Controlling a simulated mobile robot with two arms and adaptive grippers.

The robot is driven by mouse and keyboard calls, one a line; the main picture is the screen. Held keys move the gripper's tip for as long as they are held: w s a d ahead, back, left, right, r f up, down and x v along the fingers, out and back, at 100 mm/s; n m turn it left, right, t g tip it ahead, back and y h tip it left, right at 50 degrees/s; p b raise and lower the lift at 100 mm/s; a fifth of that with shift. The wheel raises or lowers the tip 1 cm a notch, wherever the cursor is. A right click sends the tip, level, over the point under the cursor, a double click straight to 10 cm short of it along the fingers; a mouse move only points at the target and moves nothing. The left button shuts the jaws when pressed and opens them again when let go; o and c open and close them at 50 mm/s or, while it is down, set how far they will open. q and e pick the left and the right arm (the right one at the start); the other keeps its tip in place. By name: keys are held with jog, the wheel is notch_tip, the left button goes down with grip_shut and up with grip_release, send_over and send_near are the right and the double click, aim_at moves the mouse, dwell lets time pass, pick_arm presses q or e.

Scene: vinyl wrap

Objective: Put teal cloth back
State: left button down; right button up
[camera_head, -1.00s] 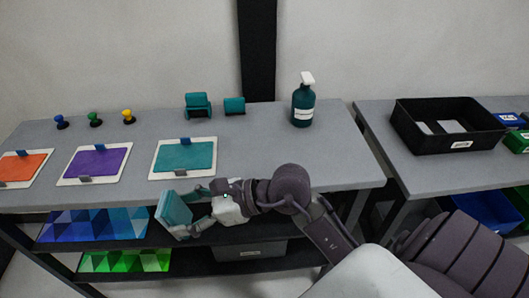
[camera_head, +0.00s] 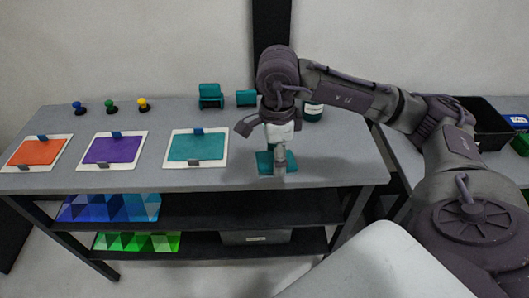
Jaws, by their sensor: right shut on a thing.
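The teal cloth (camera_head: 264,163) is a folded pad in my right gripper (camera_head: 279,161), low over the front right part of the grey table. I cannot tell whether it touches the table top. The gripper points down, is shut on the cloth, and hides its middle. At the back of the table stand a teal holder (camera_head: 210,97) and a smaller teal block (camera_head: 246,98). My left gripper is not in view.
White boards with orange (camera_head: 38,152), purple (camera_head: 112,150) and teal (camera_head: 198,146) sheets lie to the left, clipped. Several coloured knobs (camera_head: 111,106) stand behind them. A black bin (camera_head: 490,122) is at right.

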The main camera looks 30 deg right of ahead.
jog(key=shift+m+h, duration=0.4)
jog(key=shift+m, duration=0.2)
jog(key=d, duration=0.1)
jog(key=d+r, duration=0.1)
jog(key=d, duration=0.1)
jog(key=d+r, duration=0.1)
jog(key=shift+s+d, duration=0.3)
jog(key=shift+s, duration=0.05)
jog(key=shift+g, duration=0.3)
jog(key=w+f+p, duration=0.1)
jog(key=w+f, duration=0.1)
jog(key=w, duration=0.1)
jog(key=w+f+p, duration=0.1)
jog(key=w+f, duration=0.1)
jog(key=w, duration=0.2)
jog(key=w+f+p, duration=0.1)
jog(key=w+f, duration=0.1)
jog(key=w, duration=0.2)
jog(key=shift+w+a+f+p, duration=0.15)
jog(key=shift+a+f+p, duration=0.15)
jog(key=shift+a+p, duration=0.1)
notch_tip(320, 180, down, 4)
jog(key=shift+f+p, duration=0.1)
jog(key=shift+p, duration=0.6)
jog(key=o, duration=1.2)
notch_tip(320, 180, up, 12)
jog(key=a+b, duration=0.1)
jog(key=b, duration=0.2)
jog(key=shift+w, duration=0.3)
